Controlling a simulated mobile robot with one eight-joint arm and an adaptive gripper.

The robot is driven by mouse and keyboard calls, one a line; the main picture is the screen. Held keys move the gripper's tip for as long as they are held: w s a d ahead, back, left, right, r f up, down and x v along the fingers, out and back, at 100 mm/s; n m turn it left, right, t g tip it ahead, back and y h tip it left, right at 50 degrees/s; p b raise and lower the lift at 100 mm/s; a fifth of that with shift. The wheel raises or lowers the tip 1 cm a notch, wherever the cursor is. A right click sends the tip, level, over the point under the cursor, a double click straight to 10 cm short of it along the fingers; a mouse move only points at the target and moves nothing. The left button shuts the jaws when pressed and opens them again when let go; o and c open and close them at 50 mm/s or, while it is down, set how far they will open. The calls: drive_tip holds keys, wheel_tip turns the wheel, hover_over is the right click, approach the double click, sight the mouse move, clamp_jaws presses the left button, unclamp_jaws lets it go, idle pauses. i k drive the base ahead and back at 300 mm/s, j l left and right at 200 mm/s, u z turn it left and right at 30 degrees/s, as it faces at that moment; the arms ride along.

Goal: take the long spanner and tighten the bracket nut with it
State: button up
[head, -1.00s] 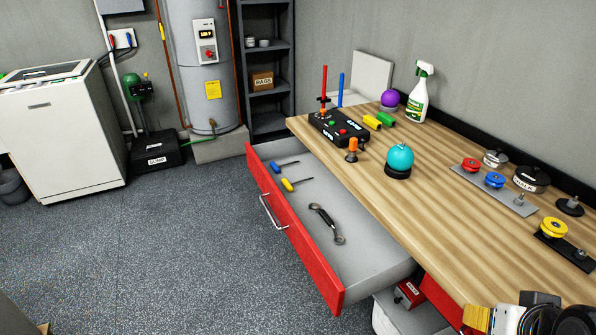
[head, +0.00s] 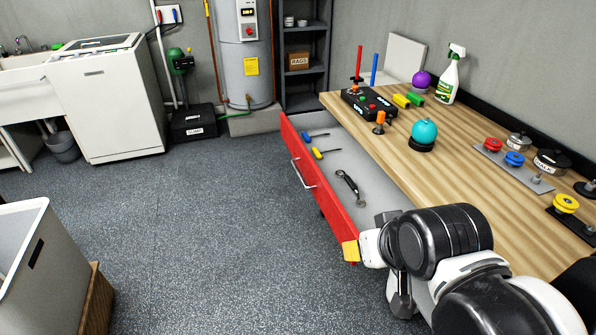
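A spanner (head: 349,187) with a dark handle and silver ends lies on the grey floor of the open red-fronted drawer (head: 320,195), below the bench top. Nothing touches it. My arm comes in from the lower right, over the bench's front corner. A yellow-tipped end, which seems to be my gripper (head: 351,251), shows just at the near end of the drawer front, well short of the spanner. Its fingers cannot be made out, so I cannot tell if it is open or shut. I cannot pick out the bracket nut.
Two screwdrivers, blue (head: 315,135) and yellow (head: 325,152), lie further back in the drawer. The bench (head: 465,195) holds a black control box (head: 368,104), a turquoise ball (head: 424,131), a spray bottle (head: 449,78) and pulleys. A white bin (head: 25,255) stands lower left; the floor (head: 200,230) between is clear.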

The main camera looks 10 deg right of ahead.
sight(349, 181)
drive_tip(key=z, duration=2)
drive_tip(key=u, duration=1.65)
drive_tip(key=i+j+z, duration=0.3)
drive_tip(key=i+j, duration=0.2)
drive_tip(key=i+j+z, duration=0.3)
drive_tip(key=j, duration=0.3)
drive_tip(key=i, duration=0.1)
